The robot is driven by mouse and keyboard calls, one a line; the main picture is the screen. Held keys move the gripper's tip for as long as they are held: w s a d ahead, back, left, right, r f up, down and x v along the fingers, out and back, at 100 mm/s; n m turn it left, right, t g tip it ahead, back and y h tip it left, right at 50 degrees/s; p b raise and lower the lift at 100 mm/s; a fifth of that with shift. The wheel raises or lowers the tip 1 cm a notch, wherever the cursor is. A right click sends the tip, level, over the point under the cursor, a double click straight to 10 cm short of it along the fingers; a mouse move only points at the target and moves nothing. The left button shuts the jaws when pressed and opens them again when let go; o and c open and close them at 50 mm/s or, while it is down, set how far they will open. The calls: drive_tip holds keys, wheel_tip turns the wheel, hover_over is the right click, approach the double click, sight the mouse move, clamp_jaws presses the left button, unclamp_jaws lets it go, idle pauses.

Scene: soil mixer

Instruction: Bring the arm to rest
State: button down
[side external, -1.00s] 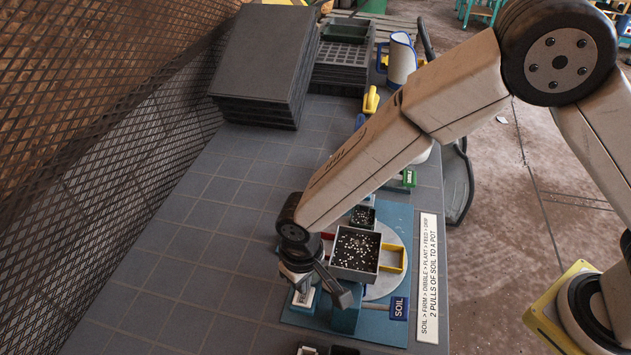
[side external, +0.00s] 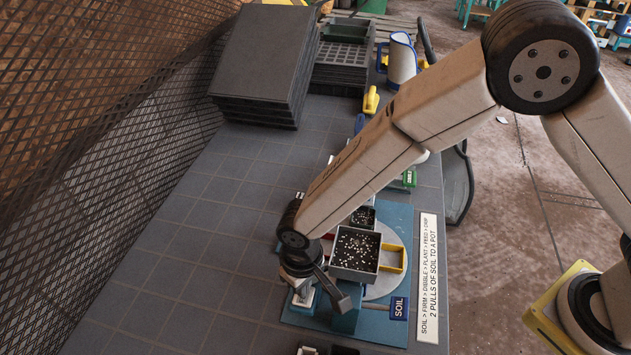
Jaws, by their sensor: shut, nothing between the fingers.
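My gripper (side external: 341,303) is at the lower middle of the side external view, pointing down beside the soil station. It is shut and empty, at the near left of a square grey bin (side external: 357,253) filled with dark, white-flecked soil. I cannot tell whether the gripper touches the blue block (side external: 347,320) below it. A yellow frame (side external: 394,258) sticks out at the bin's right, over a round pale plate (side external: 386,287). These stand on a blue base (side external: 384,326) with a SOIL label (side external: 399,308). My arm hides part of the station behind.
A white instruction strip (side external: 428,278) lies right of the base. Stacked dark trays (side external: 268,60) and a cell tray (side external: 343,54) stand at the back, near a white-and-blue jug (side external: 402,62). A mesh wall (side external: 100,130) runs along the left. The tiled bench (side external: 190,240) is clear at left.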

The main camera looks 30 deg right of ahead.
drive_tip(key=shift+f, duration=0.7)
drive_tip(key=shift+r, duration=1.45)
drive_tip(key=shift+r, duration=0.1)
drive_tip(key=shift+r, duration=2.4)
drive_tip(key=shift+d, duration=0.1)
